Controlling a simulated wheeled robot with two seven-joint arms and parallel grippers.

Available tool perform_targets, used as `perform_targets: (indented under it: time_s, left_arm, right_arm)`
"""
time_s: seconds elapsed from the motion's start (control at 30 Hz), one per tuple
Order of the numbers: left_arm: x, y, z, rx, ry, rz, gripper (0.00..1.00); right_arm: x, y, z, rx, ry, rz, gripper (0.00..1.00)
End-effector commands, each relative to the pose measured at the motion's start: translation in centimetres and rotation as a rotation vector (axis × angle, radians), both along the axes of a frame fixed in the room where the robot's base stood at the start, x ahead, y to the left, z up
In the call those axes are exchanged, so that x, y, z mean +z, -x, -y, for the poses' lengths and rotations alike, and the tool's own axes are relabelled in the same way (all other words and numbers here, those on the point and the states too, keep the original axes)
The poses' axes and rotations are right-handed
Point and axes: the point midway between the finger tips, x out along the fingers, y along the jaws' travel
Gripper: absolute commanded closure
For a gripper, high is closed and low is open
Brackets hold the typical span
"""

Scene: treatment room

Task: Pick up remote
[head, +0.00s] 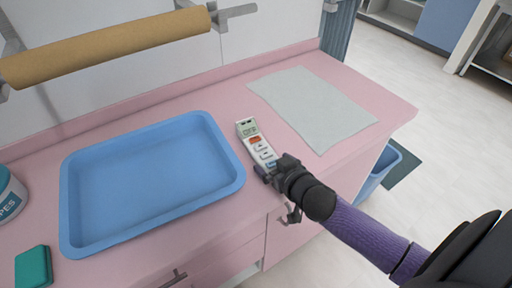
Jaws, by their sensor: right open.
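The remote (255,141) is a slim white handset with a small display at its far end and an orange button and pale buttons below. It lies on the pink counter (225,232) between the blue tray and the pale sheet. My right gripper (268,170), black on a purple arm from the lower right, is open at the near end of the remote. The gripper hides that near end, and I cannot tell whether the fingers touch it. My left gripper is not in view.
A blue tray (68,205) stands close left of the remote. A pale sheet (315,105) lies to the right. A teal box (33,267) and a wipes tub (8,197) are at far left. A paper roll (105,50) hangs behind. A blue bin (378,172) stands beyond the counter's right edge.

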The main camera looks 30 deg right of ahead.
Motion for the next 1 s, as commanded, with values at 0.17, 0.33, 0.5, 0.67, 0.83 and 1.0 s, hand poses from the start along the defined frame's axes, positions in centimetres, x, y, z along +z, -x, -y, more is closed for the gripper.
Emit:
perform_targets:
  time_s: [0.17,0.33,0.5,0.67,0.83,1.0]
  left_arm:
    - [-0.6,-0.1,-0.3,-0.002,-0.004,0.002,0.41]
    - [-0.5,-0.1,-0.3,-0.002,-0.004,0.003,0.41]
    - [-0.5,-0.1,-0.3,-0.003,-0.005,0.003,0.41]
    - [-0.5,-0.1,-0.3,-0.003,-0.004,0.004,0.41]
    - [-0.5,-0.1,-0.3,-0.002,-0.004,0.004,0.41]
    - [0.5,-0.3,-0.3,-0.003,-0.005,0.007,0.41]
  right_arm:
    - [-0.6,-1.2,0.0,0.001,-0.001,-0.002,0.0]
    - [-0.5,-1.2,0.0,0.001,-0.001,-0.002,0.06]
    - [-0.5,-1.2,0.0,0.001,-0.001,-0.002,0.42]
    - [-0.5,-1.2,0.0,0.001,-0.001,-0.002,0.76]
    - [-0.5,-1.2,0.0,0.001,0.0,-0.001,0.86]
    - [1.1,-1.2,0.0,0.002,-0.001,0.003,0.86]
